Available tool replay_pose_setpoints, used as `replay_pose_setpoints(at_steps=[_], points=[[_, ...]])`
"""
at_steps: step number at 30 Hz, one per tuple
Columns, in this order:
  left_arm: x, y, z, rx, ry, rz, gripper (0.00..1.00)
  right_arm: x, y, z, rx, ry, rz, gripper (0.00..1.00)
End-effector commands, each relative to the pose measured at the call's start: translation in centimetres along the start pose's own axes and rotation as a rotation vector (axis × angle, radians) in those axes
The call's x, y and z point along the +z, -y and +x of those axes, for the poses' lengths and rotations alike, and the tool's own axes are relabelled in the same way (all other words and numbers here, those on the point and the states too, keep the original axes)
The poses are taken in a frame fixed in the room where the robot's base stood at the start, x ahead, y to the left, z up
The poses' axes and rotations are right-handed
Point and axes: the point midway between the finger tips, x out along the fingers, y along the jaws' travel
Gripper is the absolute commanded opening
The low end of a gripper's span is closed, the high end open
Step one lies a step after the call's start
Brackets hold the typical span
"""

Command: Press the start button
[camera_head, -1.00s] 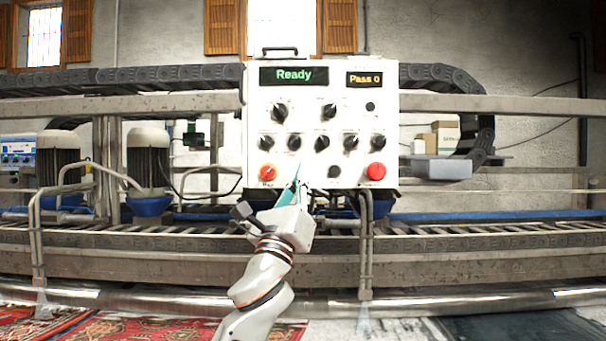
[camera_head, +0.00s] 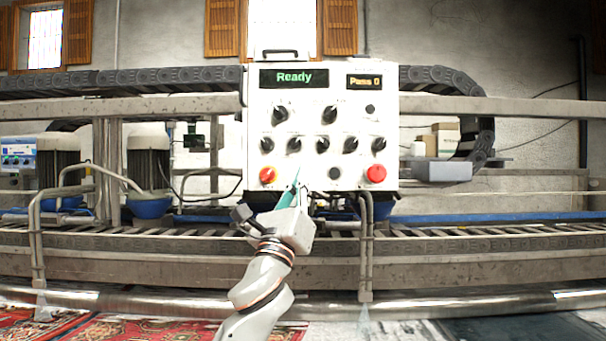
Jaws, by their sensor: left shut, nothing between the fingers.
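The white control panel (camera_head: 352,105) stands in the middle, its green display reading "Ready". Its bottom row shows an orange-red button (camera_head: 267,175) at left, a dark round button (camera_head: 334,173) and a large red button (camera_head: 376,173) at right. I cannot read the labels, and no button shows clearly as the start button. My left gripper (camera_head: 297,174) is shut and empty, its teal fingers pointing up at the lower panel between the orange-red and dark buttons. It covers that spot, where a button may be hidden. I cannot tell whether the tip touches the panel. My right gripper is not in view.
Several dark knobs (camera_head: 322,145) sit above the bottom row. A metal conveyor frame (camera_head: 480,240) runs across below the panel. A bent metal pipe (camera_head: 367,245) stands right of my arm. A grey box (camera_head: 443,171) is at the right; red rugs (camera_head: 130,329) lie at the lower left.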

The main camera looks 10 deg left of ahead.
Motion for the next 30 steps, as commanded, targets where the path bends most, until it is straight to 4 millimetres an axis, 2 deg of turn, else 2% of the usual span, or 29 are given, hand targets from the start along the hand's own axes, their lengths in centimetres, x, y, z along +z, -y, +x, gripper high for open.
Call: replay_pose_setpoints(at_steps=[30], points=[[-0.45, -0.45, 0.62, 0.0, 0.0, 0.0, 0.0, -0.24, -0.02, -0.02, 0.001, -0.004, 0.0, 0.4]])
